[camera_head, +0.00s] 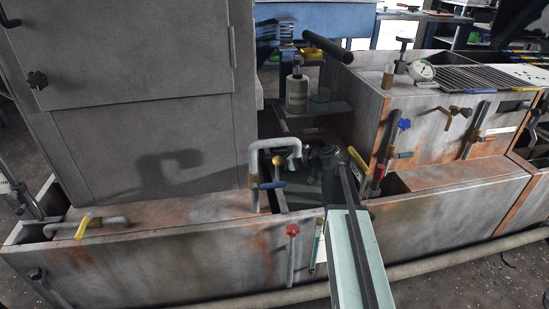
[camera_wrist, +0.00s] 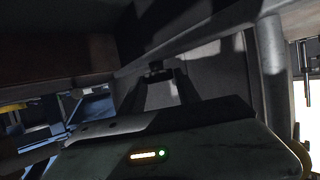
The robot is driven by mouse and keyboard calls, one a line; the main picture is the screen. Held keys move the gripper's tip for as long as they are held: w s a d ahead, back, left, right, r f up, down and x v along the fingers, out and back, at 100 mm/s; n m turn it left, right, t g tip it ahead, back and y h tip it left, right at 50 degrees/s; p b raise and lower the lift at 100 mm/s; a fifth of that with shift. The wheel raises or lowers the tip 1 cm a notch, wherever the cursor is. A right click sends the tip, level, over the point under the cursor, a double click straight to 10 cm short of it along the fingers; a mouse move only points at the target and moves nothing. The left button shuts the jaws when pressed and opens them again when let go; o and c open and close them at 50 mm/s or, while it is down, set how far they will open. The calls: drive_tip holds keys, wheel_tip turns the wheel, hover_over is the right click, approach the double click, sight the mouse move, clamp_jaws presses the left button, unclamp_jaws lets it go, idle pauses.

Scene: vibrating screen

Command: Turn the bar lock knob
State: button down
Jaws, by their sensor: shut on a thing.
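My gripper (camera_wrist: 157,78) shows in the wrist view with its two fingers reaching forward and closed around a small dark knob (camera_wrist: 155,67). The knob sits in front of a grey metal panel, below a slanting bar or ledge. It looks like the bar lock knob, but it is small and dim. In the head view my arm reaches away from the bottom edge, and its dark end (camera_head: 325,158) is among the pipes between the grey cabinet and the rusty tank. My fingertips and the held knob cannot be made out there.
A bent grey pipe (camera_head: 272,146) and a yellow lever (camera_head: 358,160) stand close on either side of my arm's end.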

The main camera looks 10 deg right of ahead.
drive_tip(key=shift+s+a, duration=0.1)
drive_tip(key=c, duration=0.9)
unclamp_jaws()
drive_tip(key=shift+o, duration=0.2)
drive_tip(key=p+v, duration=0.3)
drive_tip(key=v, duration=0.5)
